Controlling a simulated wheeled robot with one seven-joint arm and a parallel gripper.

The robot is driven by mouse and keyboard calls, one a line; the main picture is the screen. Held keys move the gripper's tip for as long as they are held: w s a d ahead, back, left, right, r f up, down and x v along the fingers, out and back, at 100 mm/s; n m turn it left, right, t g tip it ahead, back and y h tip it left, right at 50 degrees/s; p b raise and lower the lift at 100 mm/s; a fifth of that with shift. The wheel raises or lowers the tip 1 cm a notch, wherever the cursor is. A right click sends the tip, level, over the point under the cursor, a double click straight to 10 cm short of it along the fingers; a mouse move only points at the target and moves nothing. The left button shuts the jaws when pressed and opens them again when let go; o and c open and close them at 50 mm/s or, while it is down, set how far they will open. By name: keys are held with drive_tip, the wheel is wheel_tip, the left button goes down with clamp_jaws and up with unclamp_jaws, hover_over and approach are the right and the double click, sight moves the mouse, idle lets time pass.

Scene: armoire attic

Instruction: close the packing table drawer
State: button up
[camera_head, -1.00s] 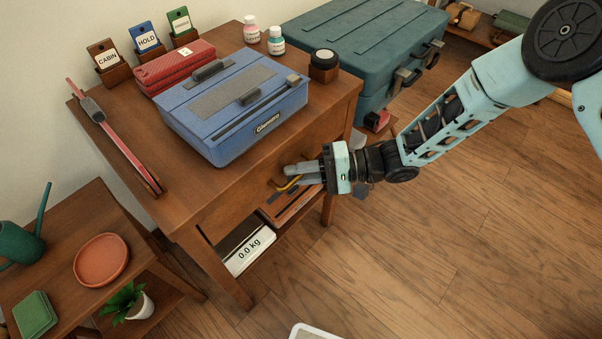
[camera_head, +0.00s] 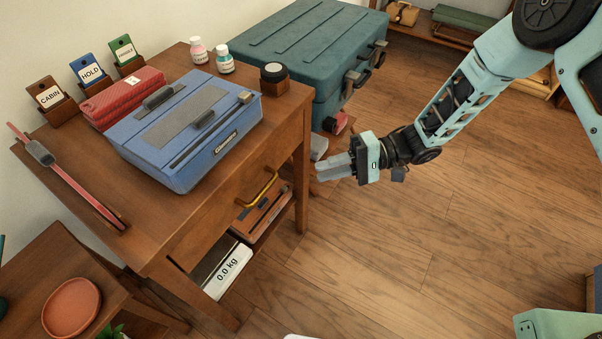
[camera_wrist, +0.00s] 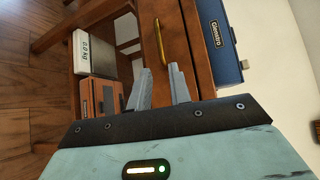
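The packing table (camera_head: 160,205) is brown wood and fills the left and middle of the head view. Its drawer front (camera_head: 222,206) sits under the tabletop and looks flush with the frame, though a small gap cannot be ruled out. The drawer has a brass bar handle (camera_head: 258,187), which also shows in the wrist view (camera_wrist: 162,42). My gripper (camera_head: 322,168) is to the right of the handle, apart from it. In the wrist view its two grey fingers (camera_wrist: 160,80) stand a little apart with nothing between them.
A blue case (camera_head: 185,130), a red case and small bottles stand on the tabletop. A scale (camera_head: 228,270) and a wooden box (camera_head: 262,215) sit on the shelf below. A large teal trunk (camera_head: 310,55) stands behind. The floor (camera_head: 430,240) at right is open.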

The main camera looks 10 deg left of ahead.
drive_tip(key=shift+v, duration=1.6)
drive_tip(key=w+a+r+n+t+h, duration=0.1)
drive_tip(key=w+r+t+h, duration=0.55)
drive_tip(key=r+t, duration=0.5)
drive_tip(key=s+d+r+n+g+h, duration=0.1)
drive_tip(key=s+d+r+g+h, duration=0.2)
drive_tip(key=s, duration=0.6)
drive_tip(key=s+d+r+n+h, duration=0.1)
drive_tip(key=s+d+h, duration=0.1)
drive_tip(key=s+d, duration=0.5)
drive_tip(key=s+d+r+n+g+h, duration=0.2)
drive_tip(key=s+d+r+h, duration=0.1)
drive_tip(key=s, duration=0.7)
wheel_tip(320, 180, up, 16)
drive_tip(key=p, duration=1.6)
drive_tip(key=shift+s+d+f, duration=0.25)
drive_tip(key=shift+s+d, duration=0.05)
drive_tip(key=shift+s, duration=0.1)
